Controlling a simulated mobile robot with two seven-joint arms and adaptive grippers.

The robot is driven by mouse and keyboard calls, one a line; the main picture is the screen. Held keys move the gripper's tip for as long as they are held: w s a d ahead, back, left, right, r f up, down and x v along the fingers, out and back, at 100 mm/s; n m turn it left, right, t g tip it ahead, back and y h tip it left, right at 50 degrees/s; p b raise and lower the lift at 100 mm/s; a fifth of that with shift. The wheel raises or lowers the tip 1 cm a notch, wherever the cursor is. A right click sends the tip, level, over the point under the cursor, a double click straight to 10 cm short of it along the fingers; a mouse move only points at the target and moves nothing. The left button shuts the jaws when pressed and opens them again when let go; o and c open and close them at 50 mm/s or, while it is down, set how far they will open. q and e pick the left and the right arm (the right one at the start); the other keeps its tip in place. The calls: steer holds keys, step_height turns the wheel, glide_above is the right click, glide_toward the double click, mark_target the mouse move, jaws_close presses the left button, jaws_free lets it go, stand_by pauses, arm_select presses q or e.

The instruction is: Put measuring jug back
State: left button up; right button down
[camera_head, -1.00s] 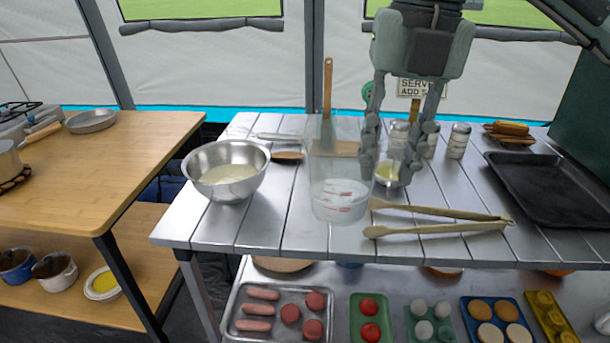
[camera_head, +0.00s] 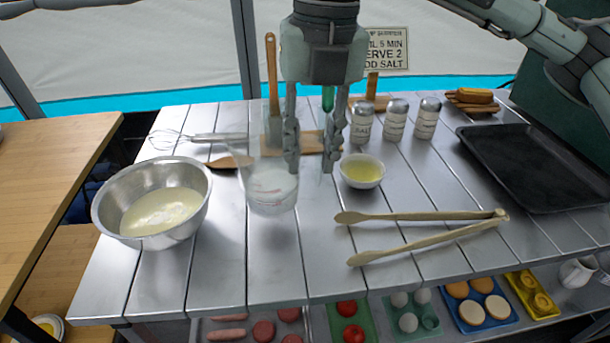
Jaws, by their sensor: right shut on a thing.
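The measuring jug (camera_head: 272,190) is clear, with red markings, and looks upright. It is over the metal table, between the steel bowl (camera_head: 190,218) of pale batter and a small bowl (camera_head: 362,183) of yellow liquid. My right gripper (camera_head: 311,165) points down at the jug's right side and is shut on it, with one finger overlapping the jug's wall. The handle is hard to make out between the fingers. I cannot tell whether the jug's base touches the table. My left gripper is not in view.
A whisk (camera_head: 205,137) and wooden spoon (camera_head: 225,162) lie left of the jug. Shakers (camera_head: 396,122) stand behind the small bowl. Wooden tongs (camera_head: 420,216) lie at front right, with a black tray (camera_head: 540,165) beyond. Bare slats (camera_head: 270,265) lie in front of the jug.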

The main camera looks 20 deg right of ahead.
steer(key=shift+f, duration=2.05)
steer(key=shift+f, duration=0.1)
steer(key=c, duration=1.2)
jaws_free()
steer(key=r, duration=1.2)
steer(key=shift+d+r, duration=0.1)
steer(key=shift+d, duration=0.3)
